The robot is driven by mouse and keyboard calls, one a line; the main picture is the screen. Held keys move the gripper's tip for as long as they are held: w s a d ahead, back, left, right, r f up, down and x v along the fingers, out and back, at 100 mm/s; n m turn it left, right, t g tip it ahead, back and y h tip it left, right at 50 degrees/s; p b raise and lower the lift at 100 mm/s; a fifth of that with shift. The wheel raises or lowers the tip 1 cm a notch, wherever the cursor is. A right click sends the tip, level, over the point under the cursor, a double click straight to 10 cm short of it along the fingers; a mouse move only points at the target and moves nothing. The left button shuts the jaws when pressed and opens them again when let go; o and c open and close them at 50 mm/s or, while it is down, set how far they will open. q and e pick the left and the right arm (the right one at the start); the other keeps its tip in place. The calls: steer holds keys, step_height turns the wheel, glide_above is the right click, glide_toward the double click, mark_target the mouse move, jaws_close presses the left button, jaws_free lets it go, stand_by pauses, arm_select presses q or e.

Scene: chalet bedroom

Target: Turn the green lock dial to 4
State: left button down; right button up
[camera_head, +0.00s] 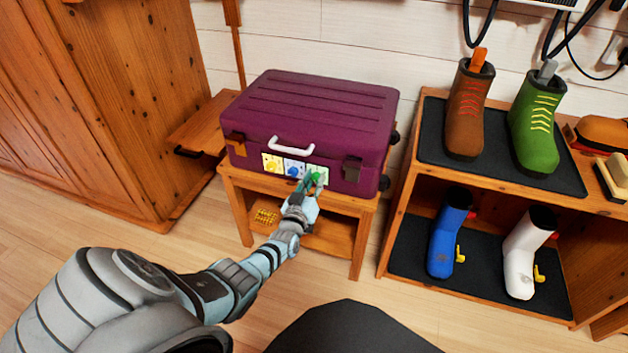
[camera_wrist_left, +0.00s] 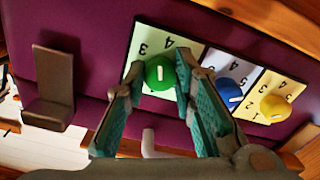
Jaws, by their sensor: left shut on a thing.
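The green dial (camera_wrist_left: 160,72) is rightmost in the head view (camera_head: 316,177). My left gripper (camera_head: 314,186) reaches it from the front and is shut on it, one finger on each side in the left wrist view (camera_wrist_left: 160,64). The dial's white mark looks upright in the wrist view. The numbers 3 and 4 show above it, and my fingers hide the plate's lower part. I cannot tell exactly which number the mark meets. My right gripper is out of view.
The blue dial (camera_wrist_left: 230,91) and yellow dial (camera_wrist_left: 275,106) sit close beside the green one. A white handle (camera_head: 292,147) sticks out above the plates, and a dark latch (camera_head: 352,168) is to the right. A boot shelf (camera_head: 398,225) stands to the right.

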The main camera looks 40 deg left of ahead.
arm_select(q)
steer(key=shift+m, duration=1.7)
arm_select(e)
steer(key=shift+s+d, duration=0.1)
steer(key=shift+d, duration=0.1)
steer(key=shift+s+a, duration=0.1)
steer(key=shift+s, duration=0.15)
arm_select(q)
steer(key=c, duration=1.3)
jaws_free()
steer(key=v, duration=1.2)
steer(key=shift+f, duration=0.1)
